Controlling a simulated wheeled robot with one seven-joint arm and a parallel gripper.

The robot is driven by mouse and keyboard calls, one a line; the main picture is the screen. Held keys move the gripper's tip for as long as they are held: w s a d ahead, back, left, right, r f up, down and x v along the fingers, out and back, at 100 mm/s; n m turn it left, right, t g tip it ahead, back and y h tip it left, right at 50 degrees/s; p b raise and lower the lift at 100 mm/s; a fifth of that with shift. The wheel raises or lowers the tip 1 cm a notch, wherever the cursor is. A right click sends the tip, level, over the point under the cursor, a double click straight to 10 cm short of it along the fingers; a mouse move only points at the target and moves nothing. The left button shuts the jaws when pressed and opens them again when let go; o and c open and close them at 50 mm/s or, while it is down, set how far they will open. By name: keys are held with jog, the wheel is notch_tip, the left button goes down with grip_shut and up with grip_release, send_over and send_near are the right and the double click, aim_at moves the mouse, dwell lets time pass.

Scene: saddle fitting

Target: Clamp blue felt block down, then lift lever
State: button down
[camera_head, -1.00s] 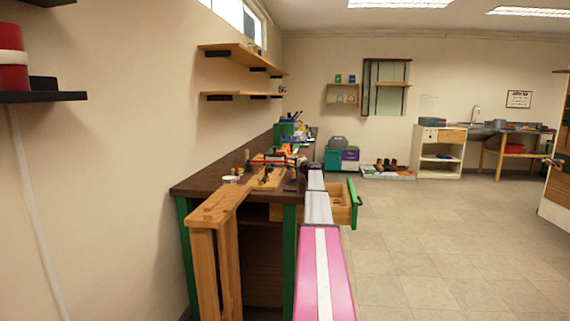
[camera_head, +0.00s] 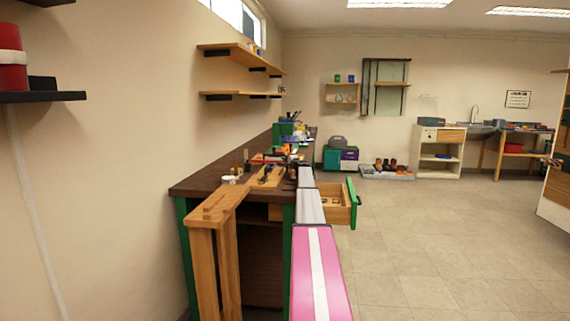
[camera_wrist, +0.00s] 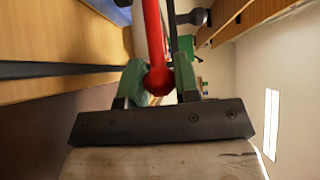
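In the wrist view, a red lever (camera_wrist: 154,35) ends in a round red knob (camera_wrist: 158,81). My gripper (camera_wrist: 159,77) has one green finger on each side of this knob, with no clear gap to either, and looks shut on it. In the head view, my arm reaches along the bench's right side; the gripper is too small there to make out. A wooden fixture board (camera_head: 267,178) with dark fittings lies on the bench near the arm's end. A small dark blue patch shows at the wrist view's top edge; I cannot tell whether it is the felt block.
The dark bench top (camera_head: 205,184) runs along the left wall. A wooden stand (camera_head: 213,230) is at its near end. An open drawer (camera_head: 335,205) with a green front juts out right of my arm. The floor (camera_head: 440,230) to the right is clear.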

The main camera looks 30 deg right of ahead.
jog(key=shift+r, duration=0.7)
jog(key=w+a+r+n+g+h, duration=0.1)
jog(key=a+r+n+g, duration=0.1)
jog(key=r, duration=0.4)
jog(key=w+a+r+n+g+h, duration=0.1)
jog(key=w+a+r+n+g, duration=0.1)
jog(key=r, duration=0.4)
jog(key=w+a+r+n+g+h, duration=0.3)
jog(key=w+a+r, duration=0.4)
jog(key=a, duration=0.4)
jog(key=shift+w+a+r+g+h, duration=0.25)
jog(key=shift+a+r+g+h, duration=0.05)
jog(key=shift+r+g+h, duration=0.35)
jog(key=shift+a, duration=0.1)
jog(key=c, duration=0.8)
grip_release()
jog(key=shift+w+a, duration=0.1)
jog(key=shift+c, duration=0.2)
